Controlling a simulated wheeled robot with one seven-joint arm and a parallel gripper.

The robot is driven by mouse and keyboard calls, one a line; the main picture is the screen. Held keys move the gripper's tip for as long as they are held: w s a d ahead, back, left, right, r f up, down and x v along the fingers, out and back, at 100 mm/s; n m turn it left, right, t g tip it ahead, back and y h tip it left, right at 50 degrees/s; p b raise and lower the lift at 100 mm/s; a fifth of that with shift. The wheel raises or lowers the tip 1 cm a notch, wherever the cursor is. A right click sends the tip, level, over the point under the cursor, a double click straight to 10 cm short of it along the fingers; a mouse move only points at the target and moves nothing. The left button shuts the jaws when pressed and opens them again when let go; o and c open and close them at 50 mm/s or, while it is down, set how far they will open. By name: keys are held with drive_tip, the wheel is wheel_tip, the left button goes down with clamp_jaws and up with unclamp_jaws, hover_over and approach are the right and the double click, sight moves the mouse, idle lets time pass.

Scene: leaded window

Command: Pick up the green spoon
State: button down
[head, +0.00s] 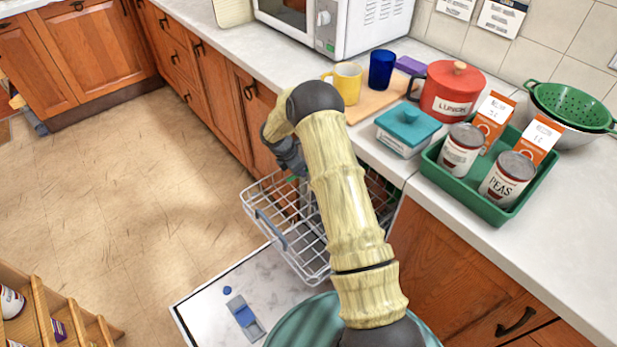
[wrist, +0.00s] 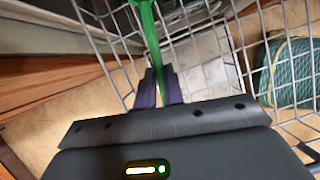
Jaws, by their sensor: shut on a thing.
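The green spoon (wrist: 148,28) shows in the wrist view as a long green handle running up to the top edge, where a wider part is cut off. My gripper (wrist: 158,88) is shut on the handle, with a dark finger on each side of it. In the head view my arm reaches over the pulled-out wire dishwasher rack (head: 283,222), and my gripper is mostly hidden behind the arm. The rack's grey wires also show around the spoon in the wrist view (wrist: 215,60).
The open dishwasher door (head: 205,296) lies below the rack with a blue-and-grey item (head: 243,318) on it. On the counter stand a teal butter dish (head: 407,130), a green tray (head: 490,208) of cans and cartons, a red canister (head: 452,92) and cups.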

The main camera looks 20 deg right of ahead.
drive_tip(key=shift+w+a, duration=0.2)
drive_tip(key=shift+w, duration=0.25)
drive_tip(key=shift+s, duration=0.1)
drive_tip(key=s+a+r+m+g+y, duration=0.2)
drive_tip(key=s+a+m, duration=0.1)
drive_tip(key=s+m, duration=0.4)
drive_tip(key=s+a+r+m+g+y, duration=0.2)
drive_tip(key=s+m, duration=0.5)
drive_tip(key=m, duration=0.6)
drive_tip(key=shift+s+a+r+g+y, duration=0.3)
drive_tip(key=shift+a+r+g, duration=0.4)
drive_tip(key=shift+a, duration=0.15)
drive_tip(key=shift+w, duration=0.1)
